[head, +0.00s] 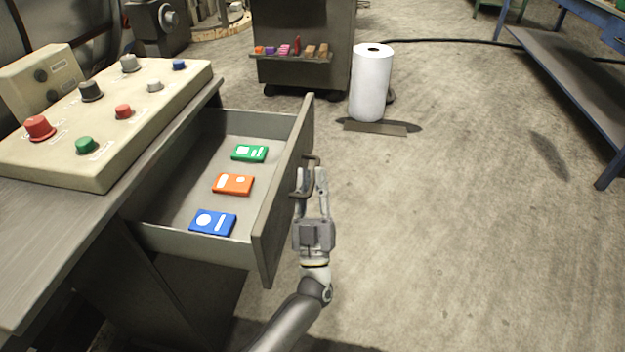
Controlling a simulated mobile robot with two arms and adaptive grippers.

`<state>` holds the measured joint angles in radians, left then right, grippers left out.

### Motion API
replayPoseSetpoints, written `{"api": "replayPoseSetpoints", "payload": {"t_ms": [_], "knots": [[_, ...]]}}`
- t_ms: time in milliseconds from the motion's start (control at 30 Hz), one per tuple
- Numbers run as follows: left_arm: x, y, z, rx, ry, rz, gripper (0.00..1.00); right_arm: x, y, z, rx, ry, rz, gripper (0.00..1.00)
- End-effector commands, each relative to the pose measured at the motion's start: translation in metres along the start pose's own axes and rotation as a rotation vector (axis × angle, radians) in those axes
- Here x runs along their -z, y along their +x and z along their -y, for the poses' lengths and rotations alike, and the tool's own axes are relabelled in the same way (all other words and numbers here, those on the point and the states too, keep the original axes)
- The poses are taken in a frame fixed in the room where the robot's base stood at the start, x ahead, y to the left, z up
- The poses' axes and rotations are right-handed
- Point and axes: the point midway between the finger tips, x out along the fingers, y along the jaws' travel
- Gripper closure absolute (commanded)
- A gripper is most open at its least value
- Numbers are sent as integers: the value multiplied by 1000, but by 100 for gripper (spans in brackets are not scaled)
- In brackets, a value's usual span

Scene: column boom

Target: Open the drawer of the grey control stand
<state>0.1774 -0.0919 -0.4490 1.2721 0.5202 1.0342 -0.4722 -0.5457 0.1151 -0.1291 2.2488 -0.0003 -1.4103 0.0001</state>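The drawer (190,241) of the grey control stand (62,232) is pulled far out to the right, its inside in plain view. Its front panel (283,195) carries a dark bracket handle (312,159) on the outer face. My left gripper (312,180) is at the handle, with one finger on each side of the bar. The fingers stand apart with a gap, so it looks open around the handle; contact is hard to tell. The fingers partly hide the bar. My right gripper is not in view.
In the drawer lie a green card (250,153), an orange card (233,184) and a blue card (213,222). A button console (130,110) sits on the stand. A white roll (371,85) and a dark cabinet (302,30) stand beyond. Floor at right is clear up to a blue bench (570,65).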

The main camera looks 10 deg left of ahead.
Motion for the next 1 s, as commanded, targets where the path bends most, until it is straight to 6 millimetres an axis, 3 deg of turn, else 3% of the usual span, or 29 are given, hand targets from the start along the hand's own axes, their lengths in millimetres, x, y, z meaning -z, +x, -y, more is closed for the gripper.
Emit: {"api": "replayPoseSetpoints", "payload": {"t_ms": [267,700,1000], "knots": [[0,-6,0,0,0,-1,81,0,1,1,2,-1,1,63],[0,-92,0,1,0,2,81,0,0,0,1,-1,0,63],[0,-119,0,0,0,-1,81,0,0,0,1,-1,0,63]]}}
